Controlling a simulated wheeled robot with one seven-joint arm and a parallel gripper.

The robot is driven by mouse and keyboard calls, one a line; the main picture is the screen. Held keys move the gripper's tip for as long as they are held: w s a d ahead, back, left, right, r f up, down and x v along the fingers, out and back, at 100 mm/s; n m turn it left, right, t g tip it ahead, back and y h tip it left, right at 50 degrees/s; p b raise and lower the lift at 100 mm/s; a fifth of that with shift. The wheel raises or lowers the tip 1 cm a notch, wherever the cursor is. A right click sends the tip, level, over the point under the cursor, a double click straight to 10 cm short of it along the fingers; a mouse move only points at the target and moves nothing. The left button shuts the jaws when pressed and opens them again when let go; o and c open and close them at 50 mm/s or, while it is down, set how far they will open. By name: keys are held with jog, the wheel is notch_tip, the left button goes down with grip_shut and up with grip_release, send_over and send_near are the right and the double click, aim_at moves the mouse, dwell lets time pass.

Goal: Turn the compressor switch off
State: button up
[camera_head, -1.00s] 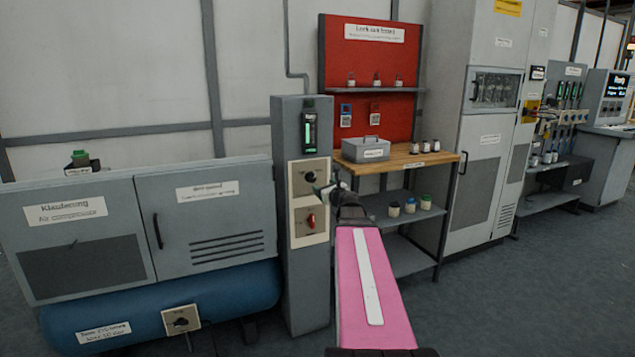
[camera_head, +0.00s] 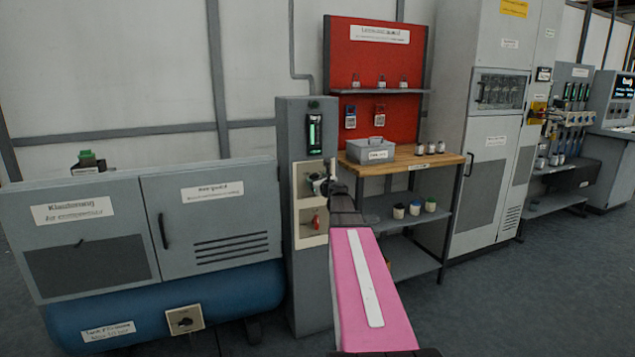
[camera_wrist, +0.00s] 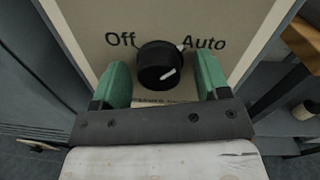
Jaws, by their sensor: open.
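The compressor switch (camera_wrist: 160,66) is a round black knob on a cream plate marked "Off" at left and "Auto" at right. In the wrist view its white mark points to the upper right, toward "Auto". My gripper (camera_wrist: 160,80) is open, with one green finger on each side of the knob and a gap visible on both sides. In the head view my gripper (camera_head: 322,184) is at the upper plate on the grey post (camera_head: 312,265) and hides most of the knob.
A red switch (camera_head: 316,221) sits on the plate below. The compressor cabinet (camera_head: 100,262) with its blue tank (camera_head: 235,290) stands at left. A wood-topped bench (camera_head: 400,163) with a grey box (camera_head: 376,149) stands close at right. The floor at right is clear.

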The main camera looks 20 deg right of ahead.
jog(key=c, duration=0.9)
jog(key=shift+c, duration=0.2)
jog(key=shift+n, duration=0.3)
jog(key=n, duration=0.8)
jog(key=n+h, duration=0.1)
jog(key=n, duration=0.7)
jog(key=shift+a+n+g, duration=0.1)
jog(key=shift+n+g, duration=0.2)
jog(key=shift+n, duration=0.1)
